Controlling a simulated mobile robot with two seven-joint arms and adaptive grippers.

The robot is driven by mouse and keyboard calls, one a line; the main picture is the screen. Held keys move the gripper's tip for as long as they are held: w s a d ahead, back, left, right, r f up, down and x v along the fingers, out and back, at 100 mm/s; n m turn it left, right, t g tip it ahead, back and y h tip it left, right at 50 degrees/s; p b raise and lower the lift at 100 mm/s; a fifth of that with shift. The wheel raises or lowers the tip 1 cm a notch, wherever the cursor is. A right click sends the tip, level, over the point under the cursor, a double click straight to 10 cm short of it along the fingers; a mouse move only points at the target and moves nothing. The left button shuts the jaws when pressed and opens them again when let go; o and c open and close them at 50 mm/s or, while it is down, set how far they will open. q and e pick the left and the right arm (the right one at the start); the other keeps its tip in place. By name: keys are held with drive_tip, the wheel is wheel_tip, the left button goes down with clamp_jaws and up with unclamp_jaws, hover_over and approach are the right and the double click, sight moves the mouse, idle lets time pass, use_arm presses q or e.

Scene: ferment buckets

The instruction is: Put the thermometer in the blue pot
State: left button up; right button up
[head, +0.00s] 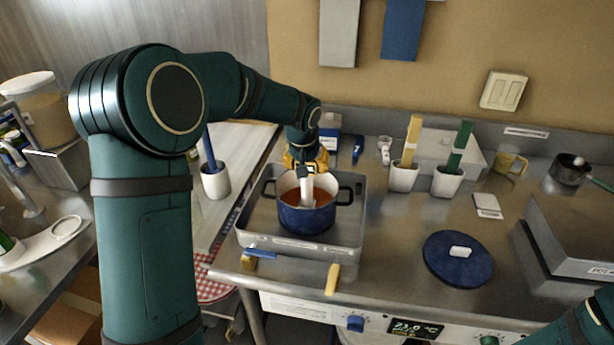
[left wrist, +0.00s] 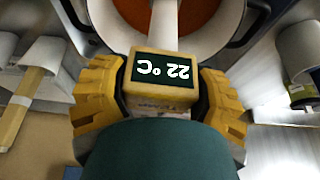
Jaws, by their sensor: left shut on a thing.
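The blue pot (head: 306,220), with two dark handles and orange-red liquid inside, stands in a grey metal tray (head: 350,243). In the left wrist view the pot's pale inner wall (left wrist: 108,18) is at the top. My left gripper (head: 306,158) is above the pot's far side, shut on the thermometer (head: 307,188). Its yellow fingers also show in the left wrist view (left wrist: 162,88), on both sides of the thermometer's display (left wrist: 163,70), which reads 22 °C. The pale probe points down into the pot opening; its tip is hidden. My right gripper is out of view.
A blue lid (head: 441,272) with a white knob lies on the counter at right. White cups with a yellow (head: 404,178) and a green tool (head: 447,182) stand behind. Blue (head: 259,253) and yellow (head: 333,279) handles lie at the front edge.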

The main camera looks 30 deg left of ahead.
use_arm(q)
drive_tip(key=shift+f, duration=1.45)
drive_tip(key=shift+f, duration=0.15)
drive_tip(key=o, duration=1.4)
drive_tip(key=shift+r, duration=0.3)
drive_tip(key=p+v, duration=0.1)
drive_tip(key=v, duration=1)
drive_tip(key=shift+s+r, duration=0.15)
drive_tip(key=shift+r, duration=0.15)
